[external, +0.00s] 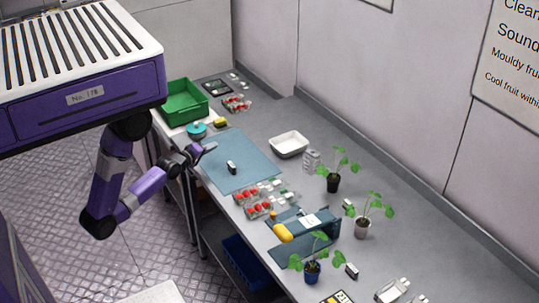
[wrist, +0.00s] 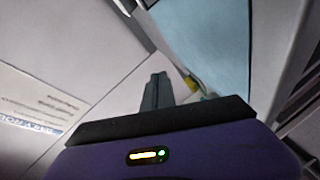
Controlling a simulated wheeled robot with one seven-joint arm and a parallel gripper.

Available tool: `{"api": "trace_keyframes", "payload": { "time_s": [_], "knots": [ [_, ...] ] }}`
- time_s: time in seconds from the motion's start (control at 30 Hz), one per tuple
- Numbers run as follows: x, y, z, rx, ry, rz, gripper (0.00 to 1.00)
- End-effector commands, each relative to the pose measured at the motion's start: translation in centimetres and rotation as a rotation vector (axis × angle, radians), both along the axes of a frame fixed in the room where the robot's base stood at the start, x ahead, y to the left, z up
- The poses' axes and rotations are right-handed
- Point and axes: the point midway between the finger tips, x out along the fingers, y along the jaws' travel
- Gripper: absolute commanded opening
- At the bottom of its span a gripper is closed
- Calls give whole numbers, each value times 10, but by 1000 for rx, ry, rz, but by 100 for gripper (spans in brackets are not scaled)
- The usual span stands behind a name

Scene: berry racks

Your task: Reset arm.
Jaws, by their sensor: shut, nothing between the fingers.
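My purple arm reaches from the lower left to the near edge of the bench in the external view. My gripper (external: 208,149) is over the left edge of the blue mat (external: 250,152), with its tips pointing right. The fingers are shut with nothing between them. In the wrist view my gripper's fingers (wrist: 158,88) show as one dark narrow block. The blue mat (wrist: 212,45) also shows at the top there, beside a pale wall. I cannot tell the exact height of the gripper above the mat.
A small dark item (external: 231,168) lies on the mat. A teal round object (external: 196,130) and a green crate (external: 183,103) stand behind the gripper. A white tray (external: 289,144), berry punnets (external: 262,207) and potted plants (external: 333,182) stand to the right. The aisle floor is open.

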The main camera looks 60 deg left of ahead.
Motion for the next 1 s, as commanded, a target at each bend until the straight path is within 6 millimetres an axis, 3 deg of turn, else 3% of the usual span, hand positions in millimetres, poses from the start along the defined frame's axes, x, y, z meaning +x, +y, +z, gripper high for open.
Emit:
{"api": "trace_keyframes", "payload": {
  "time_s": [0.03, 0.23, 0.5, 0.7, 1.0],
  "knots": [
    [-16, -19, -11, 64, 37, -47, 0],
    [-73, -89, -31, 399, 160, -255, 0],
    [-150, -164, -28, 826, 249, -502, 0],
    [-181, -189, -16, 1021, 265, -594, 0],
    [-188, -195, -11, 1076, 268, -615, 0]
  ]
}}
